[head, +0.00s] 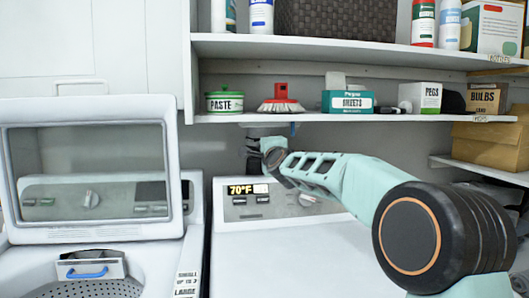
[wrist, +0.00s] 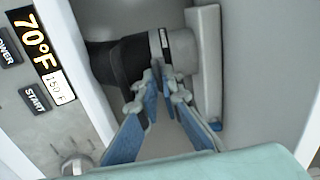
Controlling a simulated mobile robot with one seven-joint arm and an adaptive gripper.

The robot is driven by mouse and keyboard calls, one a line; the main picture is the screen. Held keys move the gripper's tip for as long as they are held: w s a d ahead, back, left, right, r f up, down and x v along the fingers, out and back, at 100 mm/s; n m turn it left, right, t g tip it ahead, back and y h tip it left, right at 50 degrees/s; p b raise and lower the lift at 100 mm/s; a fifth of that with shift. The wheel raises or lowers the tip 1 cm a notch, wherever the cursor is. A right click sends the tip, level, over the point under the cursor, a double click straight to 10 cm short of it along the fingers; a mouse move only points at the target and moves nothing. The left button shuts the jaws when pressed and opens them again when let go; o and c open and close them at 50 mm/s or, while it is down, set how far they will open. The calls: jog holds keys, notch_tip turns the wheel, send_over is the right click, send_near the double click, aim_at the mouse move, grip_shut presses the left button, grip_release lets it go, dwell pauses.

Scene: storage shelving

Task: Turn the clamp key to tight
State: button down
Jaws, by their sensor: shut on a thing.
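The clamp is a pale grey band (wrist: 164,42) around the end of a dark hose (wrist: 122,58) in the wrist view. My gripper (wrist: 161,78) has its two blue-backed fingers closed in just below that band, shut on the small clamp key. The key is mostly hidden between the fingertips, so I cannot tell its angle. In the head view my gripper (head: 270,152) is behind the back of the right-hand machine, below the shelf, and my own wrist covers most of the clamp there.
The right-hand machine's panel (head: 270,199) with a 70°F display is just below my gripper. The lower shelf (head: 350,118) with boxes and a brush (head: 281,104) is close above. An open-lidded washer (head: 95,170) stands left. The right-hand machine's top (head: 290,255) is clear.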

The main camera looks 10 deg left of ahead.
jog(key=shift+r+m, duration=0.1)
jog(key=shift+m, duration=0.3)
jog(key=c, duration=2.1)
grip_release()
jog(key=v, duration=1.2)
